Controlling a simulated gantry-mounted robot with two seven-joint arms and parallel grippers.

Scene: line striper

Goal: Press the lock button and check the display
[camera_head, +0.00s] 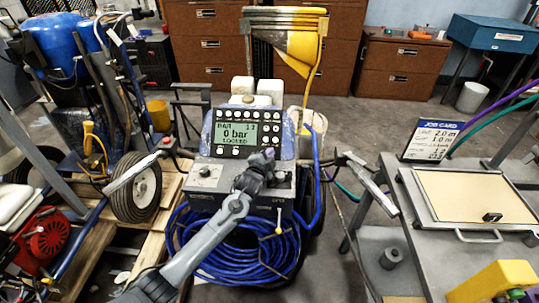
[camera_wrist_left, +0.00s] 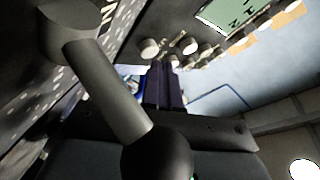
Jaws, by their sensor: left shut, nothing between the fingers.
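The line striper carries a black control panel with a greenish display (camera_head: 236,133), which reads "0 bar" with "LOCKED" below it. Round pale buttons (camera_head: 277,130) sit around the display; I cannot tell which is the lock button. My left gripper (camera_head: 266,154) is at the panel's lower right, fingers shut and empty. In the left wrist view the dark fingertips (camera_wrist_left: 163,75) point toward several round buttons (camera_wrist_left: 190,46), with the display (camera_wrist_left: 232,14) beyond at upper right. I cannot tell whether the fingers touch a button. My right gripper is not in view.
Coiled blue hose (camera_head: 245,255) hangs below the panel. Handlebars stick out on both sides, the right one (camera_head: 368,182) toward a metal table. A job card (camera_head: 432,141) and a beige board (camera_head: 475,195) are on that table. Drawer cabinets (camera_head: 205,50) stand behind.

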